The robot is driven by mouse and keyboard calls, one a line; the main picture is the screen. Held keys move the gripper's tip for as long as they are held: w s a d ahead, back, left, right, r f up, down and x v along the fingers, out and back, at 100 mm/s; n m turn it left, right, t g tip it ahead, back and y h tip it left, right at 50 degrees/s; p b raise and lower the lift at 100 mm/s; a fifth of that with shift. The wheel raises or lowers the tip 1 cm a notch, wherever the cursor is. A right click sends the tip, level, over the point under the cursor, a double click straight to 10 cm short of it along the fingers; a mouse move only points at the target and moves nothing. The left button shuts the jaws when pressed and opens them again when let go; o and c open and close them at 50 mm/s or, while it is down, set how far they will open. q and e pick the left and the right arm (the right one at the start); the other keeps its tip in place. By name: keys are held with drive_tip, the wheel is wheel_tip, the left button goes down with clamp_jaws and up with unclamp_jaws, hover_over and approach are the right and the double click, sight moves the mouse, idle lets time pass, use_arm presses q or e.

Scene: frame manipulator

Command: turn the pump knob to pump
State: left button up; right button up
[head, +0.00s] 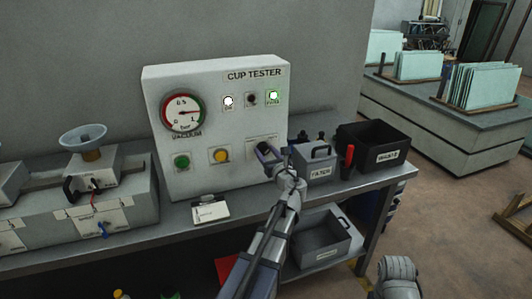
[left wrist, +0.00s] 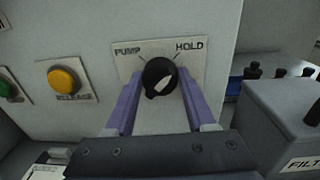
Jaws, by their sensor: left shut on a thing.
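The pump knob (left wrist: 159,77) is black and round, on a plate marked PUMP at left and HOLD at right. Its white mark slants up to the right, on the HOLD side. The two purple fingers of my left gripper (left wrist: 158,100) are on either side of the knob and shut on it. In the head view my left gripper (head: 268,155) is at the lower right of the white CUP TESTER panel (head: 217,130) and hides the knob. My right gripper is not in view.
The panel has a vacuum gauge (head: 183,112), a green button (head: 182,162), a yellow button (head: 219,156) and lit white and green lamps. A grey filter box (head: 319,170) and a black waste bin (head: 375,148) stand close on the right. A white card (head: 211,209) lies in front.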

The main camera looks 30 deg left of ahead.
use_arm(q)
clamp_jaws()
drive_tip(key=shift+n, duration=0.3)
drive_tip(key=n, duration=0.3)
drive_tip(key=shift+s+n, duration=0.1)
drive_tip(key=shift+n, duration=0.3)
drive_tip(key=n, duration=0.4)
drive_tip(key=shift+a+n+h+p, duration=0.1)
drive_tip(key=shift+n+h+p, duration=0.2)
drive_tip(key=shift+p, duration=0.05)
drive_tip(key=n, duration=0.4)
drive_tip(key=shift+s, duration=0.1)
drive_tip(key=shift+f+n, duration=0.1)
drive_tip(key=shift+n, duration=2.1)
